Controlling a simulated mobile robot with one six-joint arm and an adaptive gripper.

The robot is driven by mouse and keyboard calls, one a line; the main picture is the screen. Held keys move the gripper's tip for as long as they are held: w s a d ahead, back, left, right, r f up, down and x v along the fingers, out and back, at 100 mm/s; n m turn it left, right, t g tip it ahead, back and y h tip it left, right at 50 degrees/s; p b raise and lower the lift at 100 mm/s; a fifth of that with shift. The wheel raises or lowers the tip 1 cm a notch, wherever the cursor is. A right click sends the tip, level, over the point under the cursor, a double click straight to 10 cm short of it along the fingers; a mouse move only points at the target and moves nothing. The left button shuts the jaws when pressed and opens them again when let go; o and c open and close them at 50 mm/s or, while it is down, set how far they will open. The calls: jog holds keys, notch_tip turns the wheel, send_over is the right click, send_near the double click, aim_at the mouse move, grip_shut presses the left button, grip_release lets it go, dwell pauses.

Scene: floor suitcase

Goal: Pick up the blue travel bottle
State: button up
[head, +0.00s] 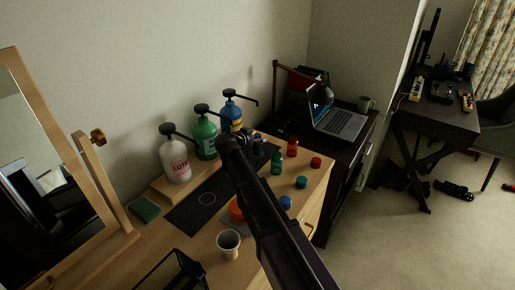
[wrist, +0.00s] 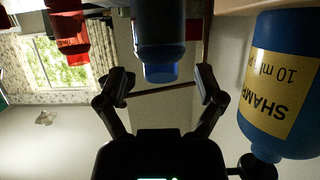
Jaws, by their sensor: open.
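The blue travel bottle (wrist: 158,45) is in the upper middle of the wrist view, which looks upside down. It is translucent blue and stands just ahead of my open fingers, in line with the gap between them. My gripper (wrist: 165,88) is open and empty, and a gap shows between the fingertips and the bottle. In the head view my gripper (head: 248,139) is over the back part of the wooden desk, near the small bottles. There, my gripper and arm mostly hide the blue travel bottle.
A large blue shampoo pump bottle (wrist: 283,85) stands close on the right in the wrist view. A red travel bottle (wrist: 70,35) is at left there. Green (head: 206,140) and white (head: 175,160) pump bottles, a green travel bottle (head: 277,161), loose caps and a cup (head: 228,245) share the desk.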

jog(key=shift+w+d+f, duration=0.25)
jog(key=shift+w+d, duration=0.05)
jog(key=shift+w, duration=0.15)
grip_shut()
dwell(0.3)
jog(key=shift+r, duration=0.15)
